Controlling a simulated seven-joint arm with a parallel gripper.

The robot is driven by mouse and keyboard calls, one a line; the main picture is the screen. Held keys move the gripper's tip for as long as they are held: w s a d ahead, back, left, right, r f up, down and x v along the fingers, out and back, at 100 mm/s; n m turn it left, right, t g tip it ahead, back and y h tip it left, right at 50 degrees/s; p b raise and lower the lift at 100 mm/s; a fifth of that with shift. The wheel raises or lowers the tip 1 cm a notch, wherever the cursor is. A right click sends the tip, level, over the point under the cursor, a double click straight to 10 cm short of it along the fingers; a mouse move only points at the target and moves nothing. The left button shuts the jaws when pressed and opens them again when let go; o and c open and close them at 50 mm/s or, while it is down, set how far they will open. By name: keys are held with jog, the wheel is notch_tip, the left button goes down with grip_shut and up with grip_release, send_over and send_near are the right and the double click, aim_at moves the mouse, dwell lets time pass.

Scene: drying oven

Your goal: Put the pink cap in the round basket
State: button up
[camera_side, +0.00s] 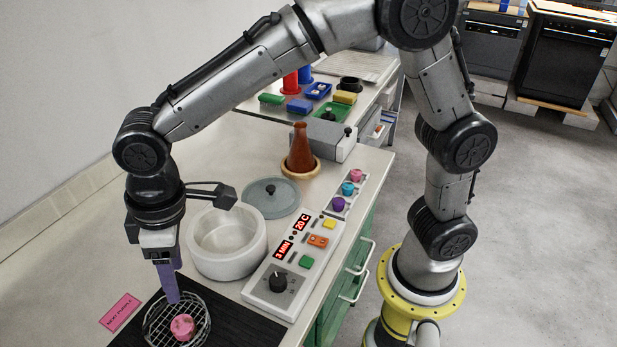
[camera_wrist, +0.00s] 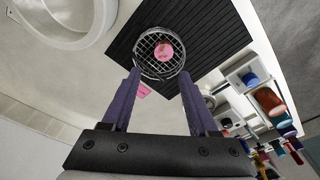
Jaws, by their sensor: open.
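The pink cap (camera_side: 183,326) lies inside the round wire basket (camera_side: 151,318) in the side view. In the wrist view the pink cap (camera_wrist: 164,51) is also within the round basket's (camera_wrist: 147,68) rim, over its mesh. My gripper (camera_side: 173,298) is above the basket with its purple fingers pointing down. In the wrist view my gripper (camera_wrist: 160,73) is open, its two fingers apart with nothing held between them. The cap is clear of the fingers there.
The basket stands on a black ribbed mat (camera_side: 245,322). A white round pot (camera_side: 228,262) stands close behind it, with a control panel (camera_side: 290,275) to the right. A pink label card (camera_side: 120,312) lies left. A small rack holds another pink cap (camera_side: 355,175).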

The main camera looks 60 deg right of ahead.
jog(key=s+d+r+m+t, duration=0.15)
jog(key=d+r, duration=0.25)
jog(key=d, duration=0.4)
jog(key=s+d+r+m+t, duration=0.1)
jog(key=s+d+r+m, duration=0.2)
jog(key=d, duration=0.5)
jog(key=s+d+m+t, duration=0.2)
jog(key=s+d+m, duration=0.1)
jog(key=s+d, duration=0.7)
jog(key=shift+s+d+h, duration=0.35)
jog(key=shift+s+h, duration=0.05)
jog(key=shift+s, duration=0.8)
